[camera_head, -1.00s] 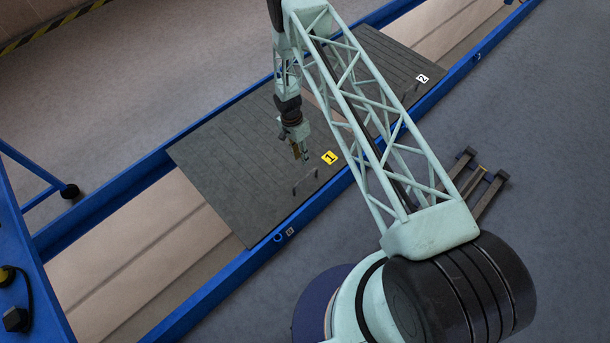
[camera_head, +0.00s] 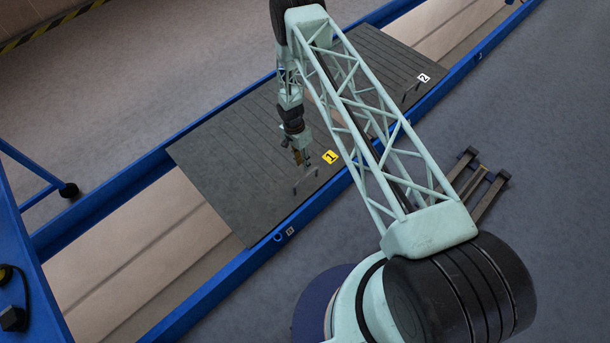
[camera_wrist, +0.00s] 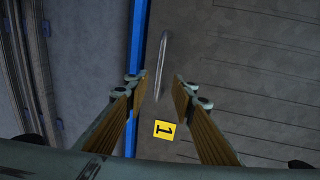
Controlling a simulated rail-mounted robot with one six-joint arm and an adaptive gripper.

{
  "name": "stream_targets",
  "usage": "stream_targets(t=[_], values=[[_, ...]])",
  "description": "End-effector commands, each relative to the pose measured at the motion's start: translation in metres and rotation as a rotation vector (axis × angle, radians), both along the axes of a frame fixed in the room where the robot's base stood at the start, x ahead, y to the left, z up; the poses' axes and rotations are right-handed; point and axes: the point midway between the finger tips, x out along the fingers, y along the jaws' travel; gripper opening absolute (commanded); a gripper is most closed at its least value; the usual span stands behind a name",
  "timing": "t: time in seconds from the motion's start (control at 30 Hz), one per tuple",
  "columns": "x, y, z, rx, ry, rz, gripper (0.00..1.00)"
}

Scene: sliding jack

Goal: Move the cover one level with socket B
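Cover one (camera_head: 225,175) is a dark grooved panel lying across the blue-edged channel, with a yellow "1" plate (camera_head: 330,157) near its right edge. Its upright metal handle (camera_head: 306,180) stands near that edge and also shows in the wrist view (camera_wrist: 162,60). My gripper (camera_head: 301,158) hangs over the cover close to the handle. In the wrist view its two ribbed fingers (camera_wrist: 163,86) are open and empty, with the handle in line with the gap; its depth is unclear. A small marked plate (camera_head: 290,231) sits on the near blue rail by the cover's lower corner; its letter is unreadable.
Cover two, with a white "2" plate (camera_head: 424,78) and its own handle (camera_head: 411,91), lies up the channel, partly behind my arm. The pale channel floor (camera_head: 140,255) is bare at lower left. Dark metal bars (camera_head: 478,185) lie on the floor at right.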

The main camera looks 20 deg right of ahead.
Motion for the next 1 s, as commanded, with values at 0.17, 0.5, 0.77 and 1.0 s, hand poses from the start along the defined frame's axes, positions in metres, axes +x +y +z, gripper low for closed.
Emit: stream_targets(t=[0.17,0.5,0.77,1.0], values=[[-0.005,-0.002,-0.026,0.0,0.001,0.001,0.24],[-0.012,-0.006,-0.067,0.0,0.0,0.0,0.24],[-0.014,-0.008,-0.082,0.0,-0.001,-0.001,0.24],[-0.014,-0.008,-0.084,0.0,-0.001,-0.001,0.24]])
